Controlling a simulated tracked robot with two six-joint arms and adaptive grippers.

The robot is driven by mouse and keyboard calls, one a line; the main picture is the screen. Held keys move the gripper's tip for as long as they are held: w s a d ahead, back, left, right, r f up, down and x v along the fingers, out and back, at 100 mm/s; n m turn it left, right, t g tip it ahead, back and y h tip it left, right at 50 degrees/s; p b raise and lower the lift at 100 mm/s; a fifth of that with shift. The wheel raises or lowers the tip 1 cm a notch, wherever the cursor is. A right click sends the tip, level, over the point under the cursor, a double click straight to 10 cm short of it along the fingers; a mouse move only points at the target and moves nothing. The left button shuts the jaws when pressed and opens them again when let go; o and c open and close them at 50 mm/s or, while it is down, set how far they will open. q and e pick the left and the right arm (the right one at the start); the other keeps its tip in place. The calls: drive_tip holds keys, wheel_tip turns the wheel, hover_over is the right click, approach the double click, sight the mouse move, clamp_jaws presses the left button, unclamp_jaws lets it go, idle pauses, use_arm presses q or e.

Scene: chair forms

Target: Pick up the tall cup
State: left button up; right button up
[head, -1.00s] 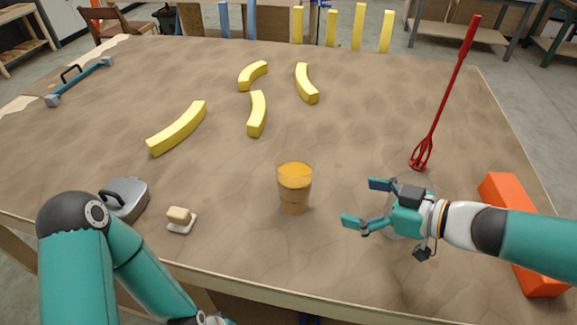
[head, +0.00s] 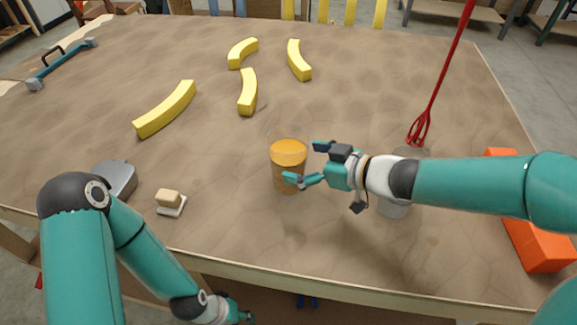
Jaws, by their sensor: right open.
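An amber, see-through cup (head: 287,153) with an orange upper band stands upright on the table near the middle of the head view. A greyish clear cup (head: 394,207) stands to its right, largely hidden behind my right arm. I cannot tell for sure which one is the tall cup. My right gripper (head: 306,162) is open and empty, its fingers pointing left at the amber cup. The lower fingertip overlaps the cup's right side in the picture; contact is unclear. My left gripper (head: 238,317) is partly cut off at the bottom edge, below the table's front edge.
Several yellow curved bars (head: 166,109) lie farther back. A red whisk-like tool (head: 437,90) and an orange block (head: 541,240) are on the right. A small brush-like block (head: 170,201) and a grey lidded object (head: 115,178) lie at front left. A teal handle bar (head: 62,64) lies far left.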

drive_tip(key=x, duration=0.4)
drive_tip(key=shift+w+a+f, duration=0.1)
drive_tip(key=shift+w+f, duration=0.05)
drive_tip(key=shift+f, duration=0.15)
drive_tip(key=c, duration=0.8)
drive_tip(key=shift+o, duration=0.2)
drive_tip(key=shift+r, duration=0.1)
